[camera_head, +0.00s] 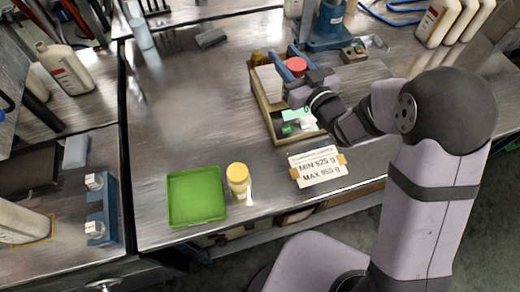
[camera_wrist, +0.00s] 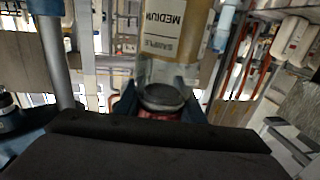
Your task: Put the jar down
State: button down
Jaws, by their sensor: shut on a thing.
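My gripper (camera_head: 296,72) has blue fingers and is shut on a jar, whose round red top (camera_head: 296,64) shows between them in the head view. In the wrist view, the jar (camera_wrist: 174,30) is amber with an upside-down label reading MEDIUM SAMPLE. Its end by the blue fingers (camera_wrist: 160,102) shows a dark disc and some red. The gripper and jar are over or beside the back right of a wooden crate (camera_head: 264,112). The jar's lower part is hidden in the head view, so I cannot tell whether it touches anything.
A green tray (camera_head: 196,197) and a yellow-lidded jar (camera_head: 238,180) stand at the table's front left. A card (camera_head: 318,167) reads MIN 925 g, MAX 955 g. A blue device (camera_head: 328,25) stands behind my gripper. White bottles (camera_head: 440,22) stand back right. The left-middle metal tabletop is clear.

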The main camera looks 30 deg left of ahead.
jog(key=s+a+n+g+y, duration=0.3)
jog(key=s+n+g, duration=0.55)
jog(key=s, duration=0.85)
notch_tip(320, 180, down, 11)
jog(key=m+g, duration=0.1)
jog(key=shift+w+a+m, duration=0.15)
jog(key=shift+w+m, duration=0.1)
jog(key=shift+m, duration=0.1)
jog(key=shift+f+g, duration=0.1)
jog(key=shift+g, duration=0.15)
jog(key=c, duration=1.2)
grip_release()
